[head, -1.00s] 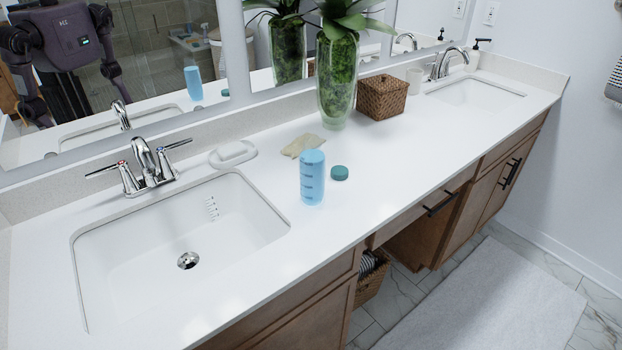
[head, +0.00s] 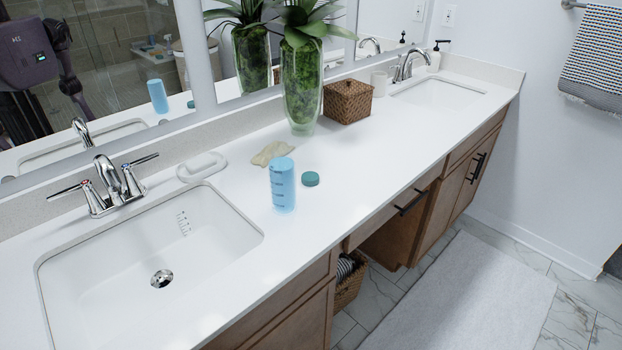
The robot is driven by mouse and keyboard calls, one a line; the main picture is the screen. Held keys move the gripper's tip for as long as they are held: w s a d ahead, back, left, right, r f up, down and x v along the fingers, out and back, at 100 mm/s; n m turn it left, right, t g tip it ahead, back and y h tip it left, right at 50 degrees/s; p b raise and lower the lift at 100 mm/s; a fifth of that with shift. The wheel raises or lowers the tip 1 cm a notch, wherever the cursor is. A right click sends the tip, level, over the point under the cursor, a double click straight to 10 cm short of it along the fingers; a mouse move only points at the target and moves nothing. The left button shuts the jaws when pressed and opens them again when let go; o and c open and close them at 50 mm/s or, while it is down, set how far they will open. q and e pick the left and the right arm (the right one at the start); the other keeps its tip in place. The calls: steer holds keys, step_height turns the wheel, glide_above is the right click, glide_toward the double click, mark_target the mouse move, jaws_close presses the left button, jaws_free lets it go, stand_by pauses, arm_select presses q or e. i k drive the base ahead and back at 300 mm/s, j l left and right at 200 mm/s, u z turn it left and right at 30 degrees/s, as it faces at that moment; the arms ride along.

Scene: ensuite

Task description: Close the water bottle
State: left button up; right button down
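A translucent blue water bottle (head: 283,185) stands upright on the white counter, to the right of the near sink. A round teal cap (head: 310,179) lies on the counter just right of the bottle, apart from it. The bottle's top looks light blue with no teal cap on it. Neither of my grippers shows in the head view. Part of my body is reflected in the mirror at the left, but the grippers cannot be made out there.
A beige cloth (head: 271,153) lies behind the bottle. A tall plant vase (head: 302,90) and a wicker box (head: 347,102) stand farther back. The near sink (head: 150,260) is at left. The counter right of the cap is clear.

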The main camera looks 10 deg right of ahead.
mark_target(281, 165)
steer(key=i+l+u, duration=0.15)
steer(key=l+u, duration=0.2)
steer(key=i+l+u, duration=0.1)
steer(key=l+u, duration=0.55)
steer(key=i+l, duration=0.05)
steer(key=l, duration=0.05)
